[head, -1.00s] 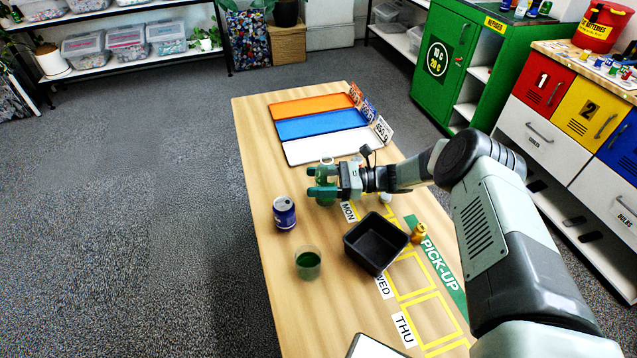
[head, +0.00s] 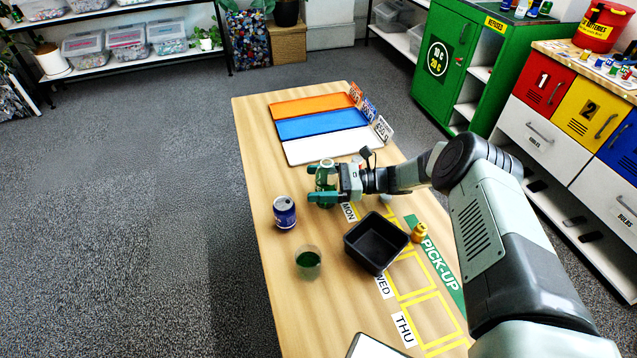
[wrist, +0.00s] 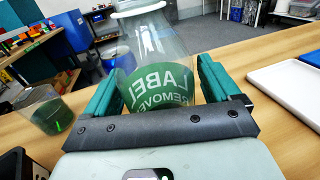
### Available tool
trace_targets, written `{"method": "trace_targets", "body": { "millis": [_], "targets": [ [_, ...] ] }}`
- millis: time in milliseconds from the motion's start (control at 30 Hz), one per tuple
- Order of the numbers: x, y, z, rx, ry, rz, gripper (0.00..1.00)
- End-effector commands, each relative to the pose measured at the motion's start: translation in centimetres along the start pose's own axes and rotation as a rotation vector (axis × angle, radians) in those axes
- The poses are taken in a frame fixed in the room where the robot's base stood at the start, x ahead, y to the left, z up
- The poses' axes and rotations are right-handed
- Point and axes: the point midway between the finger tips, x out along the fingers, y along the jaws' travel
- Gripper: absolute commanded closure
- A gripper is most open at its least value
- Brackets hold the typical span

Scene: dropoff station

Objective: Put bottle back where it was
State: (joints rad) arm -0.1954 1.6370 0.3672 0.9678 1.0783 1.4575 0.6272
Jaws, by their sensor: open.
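The bottle (wrist: 150,45) is clear with a green label band reading "LABEL REMOVE". Whether a finger touches the bottle I cannot tell.
A blue can (head: 284,213), a cup with green contents (head: 308,262) and a black bin (head: 374,262) stand close by on the wooden table. A small yellow object (head: 419,233) is by the PICK-UP strip. White, blue and orange trays (head: 310,104) lie beyond.

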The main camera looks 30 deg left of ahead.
Motion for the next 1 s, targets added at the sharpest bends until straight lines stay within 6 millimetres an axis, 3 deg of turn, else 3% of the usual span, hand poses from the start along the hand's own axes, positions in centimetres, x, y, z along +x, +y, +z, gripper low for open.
{"method": "trace_targets", "body": {
  "millis": [533, 700, 1000],
  "targets": [
    [-10.4, 0.0, -0.1, -0.001, 0.001, -0.005, 0.11],
    [-11.8, 0.0, -0.1, -0.001, 0.002, -0.002, 0.11],
    [-12.1, -0.2, 0.6, -0.012, 0.016, 0.005, 0.11]
  ]
}}
